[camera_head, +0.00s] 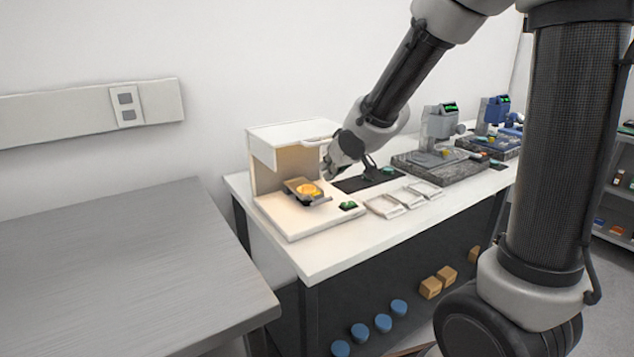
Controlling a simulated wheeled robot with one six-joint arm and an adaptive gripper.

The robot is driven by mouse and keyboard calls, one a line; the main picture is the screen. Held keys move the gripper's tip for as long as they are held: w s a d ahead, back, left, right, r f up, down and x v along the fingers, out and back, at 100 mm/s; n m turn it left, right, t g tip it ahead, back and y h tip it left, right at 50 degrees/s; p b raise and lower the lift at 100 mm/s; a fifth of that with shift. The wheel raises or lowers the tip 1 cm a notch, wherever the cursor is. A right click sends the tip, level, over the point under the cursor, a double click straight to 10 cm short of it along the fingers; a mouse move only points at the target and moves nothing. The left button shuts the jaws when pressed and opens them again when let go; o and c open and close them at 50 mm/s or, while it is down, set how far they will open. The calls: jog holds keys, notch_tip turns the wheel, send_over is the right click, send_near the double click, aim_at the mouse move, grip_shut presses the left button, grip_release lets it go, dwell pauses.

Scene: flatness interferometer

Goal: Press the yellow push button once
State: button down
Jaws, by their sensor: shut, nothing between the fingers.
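I cannot pick out the yellow push button for certain. A white box-shaped instrument (290,222) with an open front stands at the near end of the white bench. An orange-yellow disc (308,189) lies on its dark stage (293,188). A small dark block with a green top (348,206) sits on its base at the right.
Several shallow white trays (385,206) lie along the bench's front edge. A bare grey table (130,265) is at the left. Blue cylinders (360,331) and cardboard boxes (430,287) sit below.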

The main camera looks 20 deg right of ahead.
aim_at(314, 192)
jog(key=x, duration=0.8)
jog(key=shift+w+f, duration=0.1)
jog(key=shift+f, duration=0.05)
jog(key=shift+f, duration=1.05)
jog(key=shift+s, duration=0.3)
jog(key=v, duration=0.8)
jog(key=shift+w+r, duration=0.3)
